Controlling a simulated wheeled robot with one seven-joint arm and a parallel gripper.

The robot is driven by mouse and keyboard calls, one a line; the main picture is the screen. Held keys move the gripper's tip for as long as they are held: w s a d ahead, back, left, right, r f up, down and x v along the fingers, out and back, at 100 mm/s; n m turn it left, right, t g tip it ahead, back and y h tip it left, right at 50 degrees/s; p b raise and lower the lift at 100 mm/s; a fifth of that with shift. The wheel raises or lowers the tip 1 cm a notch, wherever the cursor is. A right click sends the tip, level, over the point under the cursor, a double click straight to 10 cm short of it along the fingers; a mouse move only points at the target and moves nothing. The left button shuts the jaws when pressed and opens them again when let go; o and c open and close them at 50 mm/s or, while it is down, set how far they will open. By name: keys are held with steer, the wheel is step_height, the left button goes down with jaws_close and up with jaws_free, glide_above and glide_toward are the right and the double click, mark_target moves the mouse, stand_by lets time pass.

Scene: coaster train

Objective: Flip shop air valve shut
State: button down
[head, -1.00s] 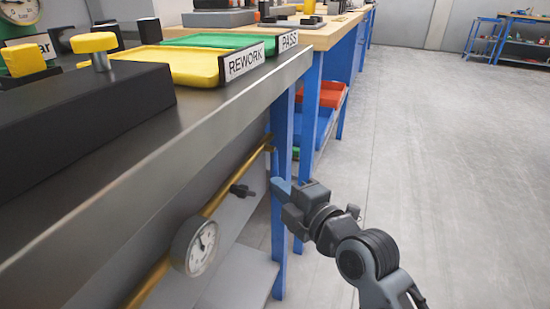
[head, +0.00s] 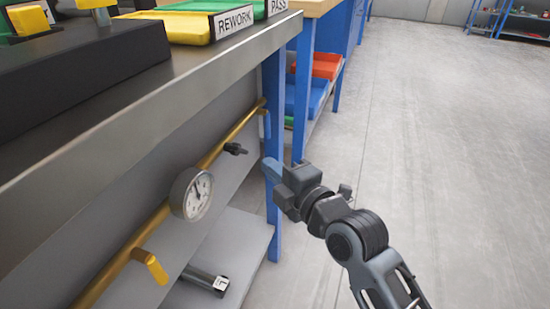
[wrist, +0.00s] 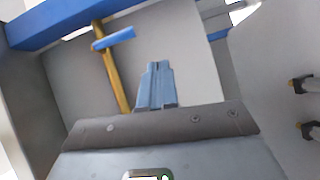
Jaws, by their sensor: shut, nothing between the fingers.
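A brass pipe (head: 228,136) runs under the steel bench. Near its far end is a blue valve lever (head: 266,124); it also shows in the wrist view (wrist: 115,39), lying crosswise to the pipe. A yellow lever (head: 156,268) sits on the pipe's near end. I cannot tell from any label which lever is for shop air. My gripper (head: 270,170) is shut and empty, in front of the bench's blue leg, below and apart from the blue lever. In the wrist view its blue fingers (wrist: 157,72) show right of the pipe.
A round gauge (head: 191,194) and a small black fitting (head: 235,149) are on or beside the pipe between the levers. A blue bench leg (head: 273,215) stands close behind my fingers. A lower shelf (head: 240,240) holds a dark cylinder (head: 205,280). The floor at right is clear.

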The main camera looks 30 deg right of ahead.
steer(key=s+d+f+p, duration=0.1)
steer(key=s, duration=0.7)
steer(key=shift+s+d, duration=0.15)
steer(key=shift+s, duration=0.15)
